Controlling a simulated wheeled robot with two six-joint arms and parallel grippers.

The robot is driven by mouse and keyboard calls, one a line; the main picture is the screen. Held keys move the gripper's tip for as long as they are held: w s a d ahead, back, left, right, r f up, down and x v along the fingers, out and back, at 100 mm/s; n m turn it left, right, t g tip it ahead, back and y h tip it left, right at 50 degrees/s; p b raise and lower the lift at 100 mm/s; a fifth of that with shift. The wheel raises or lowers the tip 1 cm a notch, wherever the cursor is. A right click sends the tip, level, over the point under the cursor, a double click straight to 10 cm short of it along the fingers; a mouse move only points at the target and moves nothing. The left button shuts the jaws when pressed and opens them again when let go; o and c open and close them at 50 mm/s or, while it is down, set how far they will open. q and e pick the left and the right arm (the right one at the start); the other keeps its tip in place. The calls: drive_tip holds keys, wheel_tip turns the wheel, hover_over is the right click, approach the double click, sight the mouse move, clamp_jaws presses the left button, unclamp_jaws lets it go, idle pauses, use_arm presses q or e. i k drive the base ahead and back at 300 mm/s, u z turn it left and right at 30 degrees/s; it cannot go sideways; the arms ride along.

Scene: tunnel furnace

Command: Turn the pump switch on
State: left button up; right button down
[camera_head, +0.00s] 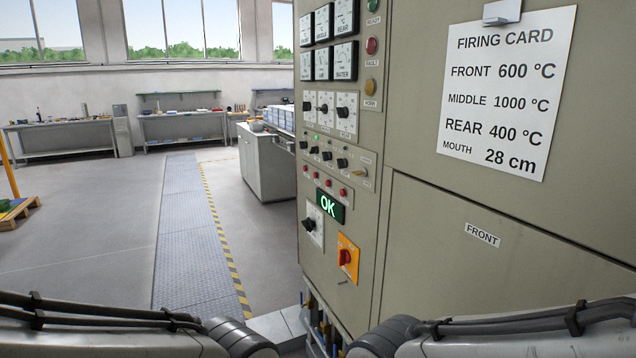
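The furnace control panel (372,135) stands right of centre, seen at a slant. A row of small black rotary switches (327,155) sits at its mid-height, with a lit green lamp (316,138) above. The labels are too small to read, so I cannot tell which one is the pump switch. Lower down are a black knob on a white plate (314,222) and a red rotary handle on a yellow-orange plate (347,257). A green display (329,205) reads OK. My arms show at the bottom corners, but neither gripper is in view.
Gauges (323,27), indicator lamps and dial knobs (343,111) fill the upper panel. A firing card (508,95) hangs on the furnace wall at right. Cables hang below the panel. A grey cabinet (268,165) stands behind. The floor (80,235) at left is mostly clear.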

sight(326, 156)
drive_tip(key=z, duration=0.05)
drive_tip(key=k, duration=0.3)
drive_tip(key=u, duration=0.8)
drive_tip(key=i, duration=1.35)
drive_tip(key=z, duration=0.1)
